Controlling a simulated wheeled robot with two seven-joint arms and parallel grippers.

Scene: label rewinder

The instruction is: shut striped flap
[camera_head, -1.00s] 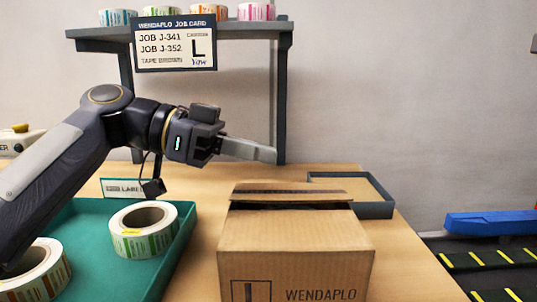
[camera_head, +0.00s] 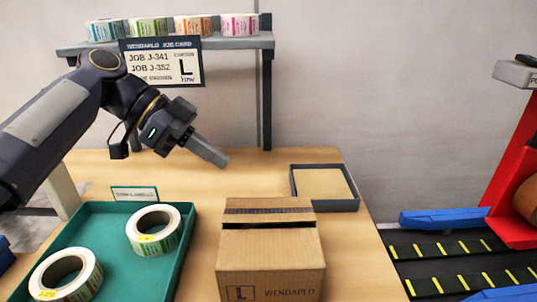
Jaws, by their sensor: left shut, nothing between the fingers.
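The cardboard box (camera_head: 270,262) marked "WENDAPLO" and "L" stands on the wooden table. Its striped flap (camera_head: 268,210), with a dark band along it, lies at the back of the box top. A dark narrow gap shows between this flap and the front part of the top, so it looks nearly flat; I cannot tell its exact tilt. My left gripper (camera_head: 218,158) is shut and empty, in the air behind and left of the box, apart from the flap. My right gripper is not in view.
A teal tray (camera_head: 176,268) with two label rolls (camera_head: 153,230) stands left of the box. A grey shallow tray (camera_head: 355,204) lies behind right. A shelf (camera_head: 262,42) with rolls and a job card stands at the back. A conveyor (camera_head: 450,250) is at the right.

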